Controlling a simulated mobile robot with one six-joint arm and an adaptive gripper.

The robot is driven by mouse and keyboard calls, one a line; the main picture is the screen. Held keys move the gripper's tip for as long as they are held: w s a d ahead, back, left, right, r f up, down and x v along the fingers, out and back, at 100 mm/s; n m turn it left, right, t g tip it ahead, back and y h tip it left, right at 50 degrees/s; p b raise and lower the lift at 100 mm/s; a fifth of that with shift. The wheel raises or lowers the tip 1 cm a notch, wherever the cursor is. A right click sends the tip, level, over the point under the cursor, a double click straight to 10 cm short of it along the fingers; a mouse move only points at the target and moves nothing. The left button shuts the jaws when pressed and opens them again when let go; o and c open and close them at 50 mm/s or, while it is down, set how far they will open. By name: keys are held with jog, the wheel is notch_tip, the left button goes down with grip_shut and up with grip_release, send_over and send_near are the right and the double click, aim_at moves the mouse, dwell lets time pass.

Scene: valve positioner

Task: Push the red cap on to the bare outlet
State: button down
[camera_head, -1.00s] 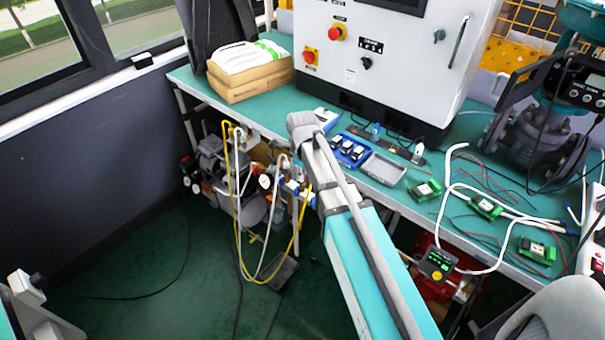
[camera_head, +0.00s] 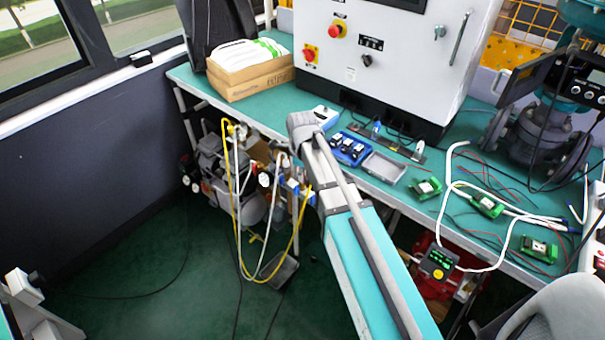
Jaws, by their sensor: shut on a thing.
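I cannot make out the red cap or the bare outlet in the head view. Both are hidden or too small to tell. My arm reaches up from the bottom of the picture to a grey joint over the bench's front edge. My gripper is not visible; the arm covers the area behind that joint. A cluster of air fittings with blue and white parts (camera_head: 294,187) hangs beside the arm below the bench edge. A small round gauge (camera_head: 264,180) faces out just left of it. Yellow and white hoses (camera_head: 234,200) loop down there.
The green bench (camera_head: 270,112) carries a white control cabinet (camera_head: 395,65), cardboard boxes (camera_head: 250,82), a blue tray (camera_head: 362,158), a grey tray (camera_head: 384,167) and several green circuit modules (camera_head: 487,206). A grey pump unit (camera_head: 213,165) sits under the bench. The left floor is mostly open.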

jog(key=shift+f, duration=0.15)
jog(key=c, duration=0.5)
grip_release()
jog(key=shift+c, duration=0.2)
